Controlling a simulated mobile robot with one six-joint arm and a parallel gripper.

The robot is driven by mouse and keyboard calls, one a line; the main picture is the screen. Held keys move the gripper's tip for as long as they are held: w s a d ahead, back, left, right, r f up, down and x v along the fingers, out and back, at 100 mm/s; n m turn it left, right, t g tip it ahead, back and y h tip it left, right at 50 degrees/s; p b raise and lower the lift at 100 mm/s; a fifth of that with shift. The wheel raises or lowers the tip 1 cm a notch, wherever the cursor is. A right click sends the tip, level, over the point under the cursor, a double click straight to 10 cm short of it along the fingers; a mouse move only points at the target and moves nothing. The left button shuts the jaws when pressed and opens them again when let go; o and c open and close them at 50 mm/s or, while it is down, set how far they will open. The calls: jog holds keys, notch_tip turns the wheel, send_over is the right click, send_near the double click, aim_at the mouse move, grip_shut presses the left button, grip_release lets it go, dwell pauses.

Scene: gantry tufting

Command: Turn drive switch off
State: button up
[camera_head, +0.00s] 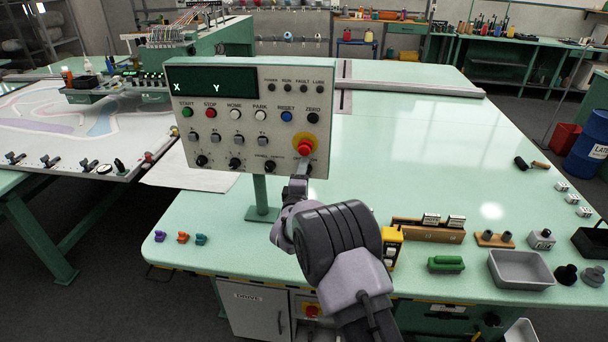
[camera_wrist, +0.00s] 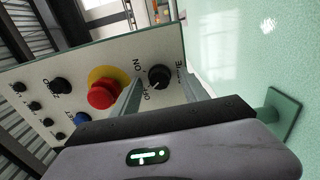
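The grey control panel (camera_head: 232,148) stands on a post on the green table. In the wrist view a black rotary switch (camera_wrist: 159,77) sits on it beside the red stop button (camera_wrist: 102,94), with "ON" and a partly hidden "OF..." lettered around it. Its pointer position is too small to tell. My gripper (camera_wrist: 161,80) is open, one finger on either side of this switch in the picture, with visible gaps to it. Contact cannot be told. In the head view my gripper (camera_head: 301,172) is at the panel's lower right corner and hides the switch there.
The red stop button (camera_head: 305,147) on its yellow ring is just above my gripper. Black knobs (camera_head: 236,163) line the panel's lower edge. A cabinet marked "DRIVE" (camera_head: 255,308) is under the table. Small parts and a grey tray (camera_head: 520,270) lie at the right.

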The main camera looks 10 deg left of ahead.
jog(key=s+p, duration=0.2)
jog(key=s, duration=1.5)
jog(key=shift+s+a, duration=0.25)
jog(key=shift+a, duration=0.05)
